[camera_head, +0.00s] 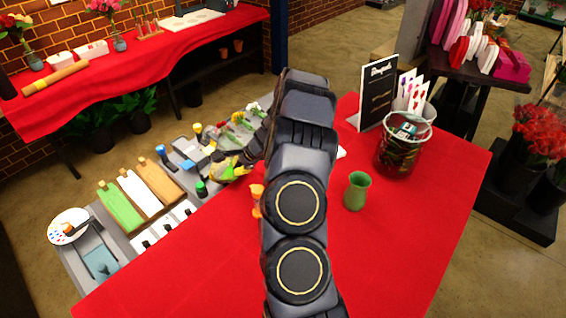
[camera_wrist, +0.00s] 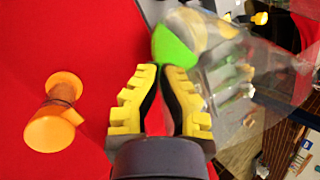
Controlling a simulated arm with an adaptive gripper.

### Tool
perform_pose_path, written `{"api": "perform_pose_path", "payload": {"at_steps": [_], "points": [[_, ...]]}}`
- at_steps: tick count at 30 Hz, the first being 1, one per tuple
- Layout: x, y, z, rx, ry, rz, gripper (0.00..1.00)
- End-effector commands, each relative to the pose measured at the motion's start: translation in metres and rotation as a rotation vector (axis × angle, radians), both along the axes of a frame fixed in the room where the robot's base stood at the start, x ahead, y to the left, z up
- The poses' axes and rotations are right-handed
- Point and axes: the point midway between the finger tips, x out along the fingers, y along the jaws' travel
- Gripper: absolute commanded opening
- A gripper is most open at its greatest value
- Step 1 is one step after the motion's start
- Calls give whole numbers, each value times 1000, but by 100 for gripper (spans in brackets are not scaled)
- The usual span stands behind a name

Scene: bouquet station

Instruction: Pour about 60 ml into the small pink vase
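I make out no pink vase in either view. My gripper (camera_wrist: 161,72) has yellow ridged fingers with dark pads, and its fingertips are close together. A green rounded piece (camera_wrist: 174,46) with a pale end lies just past the fingertips. A clear vessel (camera_wrist: 275,75) stretches to the right of it. I cannot tell whether the fingers hold either one. A small orange vessel (camera_wrist: 52,125) is left of my gripper on the red cloth; it also shows beside my arm (camera_head: 257,190).
A green vase (camera_head: 357,190) stands on the red-covered table (camera_head: 410,235). The front right of the table is clear.

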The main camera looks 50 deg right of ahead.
Motion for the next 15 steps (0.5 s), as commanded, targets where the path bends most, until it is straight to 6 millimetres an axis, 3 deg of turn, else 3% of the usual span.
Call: {"api": "perform_pose_path", "payload": {"at_steps": [15], "points": [[8,2,7,-73,117,-3,0]]}}
